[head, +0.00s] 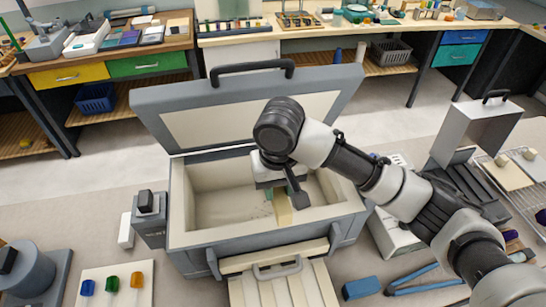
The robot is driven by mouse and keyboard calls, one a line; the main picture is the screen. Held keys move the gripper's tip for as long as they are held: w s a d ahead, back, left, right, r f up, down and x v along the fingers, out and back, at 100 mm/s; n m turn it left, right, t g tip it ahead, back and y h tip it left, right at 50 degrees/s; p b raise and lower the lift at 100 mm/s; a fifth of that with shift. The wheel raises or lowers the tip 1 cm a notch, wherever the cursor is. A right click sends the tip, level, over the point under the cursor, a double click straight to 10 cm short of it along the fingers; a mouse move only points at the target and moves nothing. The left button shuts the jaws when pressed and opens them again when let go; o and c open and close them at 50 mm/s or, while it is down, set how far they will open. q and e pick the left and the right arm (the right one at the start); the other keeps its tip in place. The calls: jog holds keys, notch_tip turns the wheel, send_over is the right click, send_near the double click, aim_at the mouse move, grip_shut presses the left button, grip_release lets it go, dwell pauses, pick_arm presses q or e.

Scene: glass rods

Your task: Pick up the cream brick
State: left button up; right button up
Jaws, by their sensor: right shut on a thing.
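My right gripper (284,195) reaches down into an open grey box (185,241) from above. A pale yellow-cream block (283,210), which looks like the cream brick, shows just under the gripper, inside the box. The gripper is shut on it. My wrist and a dark finger hide its upper part, and I cannot tell whether it touches the box floor. My left gripper is not in view.
The box's hinged lid (150,100) stands open behind it. A blue block (361,288) and blue-handled pliers (415,286) lie to the front right. A white board with coloured pegs (98,295) lies front left. A wire rack (510,185) is at right.

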jog(key=s+d+p, duration=0.2)
jog(key=s+p, duration=0.4)
jog(key=s, duration=0.4)
jog(key=shift+p, duration=0.3)
jog(key=shift+w, duration=0.1)
